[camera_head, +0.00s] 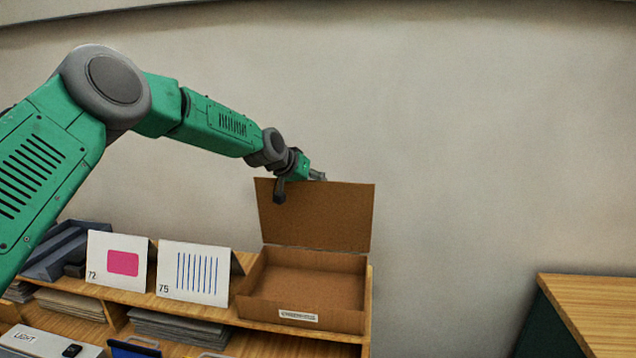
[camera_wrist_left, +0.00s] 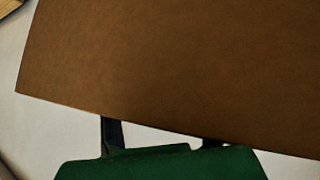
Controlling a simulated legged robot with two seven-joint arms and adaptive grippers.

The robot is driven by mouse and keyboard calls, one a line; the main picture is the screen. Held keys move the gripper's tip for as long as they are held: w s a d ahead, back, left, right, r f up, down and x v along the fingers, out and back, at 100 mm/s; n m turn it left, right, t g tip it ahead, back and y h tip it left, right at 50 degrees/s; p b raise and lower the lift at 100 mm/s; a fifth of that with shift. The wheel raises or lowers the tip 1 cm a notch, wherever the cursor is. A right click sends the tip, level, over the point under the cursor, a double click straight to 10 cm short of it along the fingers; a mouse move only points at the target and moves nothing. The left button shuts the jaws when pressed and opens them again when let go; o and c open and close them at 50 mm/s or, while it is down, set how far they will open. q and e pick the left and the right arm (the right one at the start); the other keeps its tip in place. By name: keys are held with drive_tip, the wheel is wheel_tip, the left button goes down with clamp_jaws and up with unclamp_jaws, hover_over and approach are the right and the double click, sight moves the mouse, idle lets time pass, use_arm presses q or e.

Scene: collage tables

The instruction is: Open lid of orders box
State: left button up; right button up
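The orders box (camera_head: 300,322) is a brown cardboard box with a small label on its front, on the right end of a wooden shelf. Its lid (camera_head: 316,218) stands up, raised at the back, and the box looks empty inside. My left gripper (camera_head: 318,176) is at the lid's top edge, toward its left side. In the left wrist view the lid (camera_wrist_left: 180,70) fills most of the picture and covers the fingertips, so whether they grip it cannot be told. My right gripper is not in view.
Two white cards, one with a pink patch (camera_head: 123,263) and one with blue stripes (camera_head: 196,273), stand left of the box. A grey tray (camera_head: 62,250) is farther left. Paper stacks (camera_head: 180,327) lie below. A wooden-topped table (camera_head: 600,305) stands at the right, across a gap.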

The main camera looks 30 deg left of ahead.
use_arm(q)
drive_tip(key=s+a+r+p, duration=0.1)
drive_tip(key=a+r, duration=0.1)
drive_tip(key=r, duration=0.5)
drive_tip(key=s+a+r+p, duration=0.2)
drive_tip(key=a+r, duration=0.1)
drive_tip(key=r, duration=0.4)
drive_tip(key=shift+a, duration=0.2)
idle(0.7)
drive_tip(key=shift+d+r, duration=0.15)
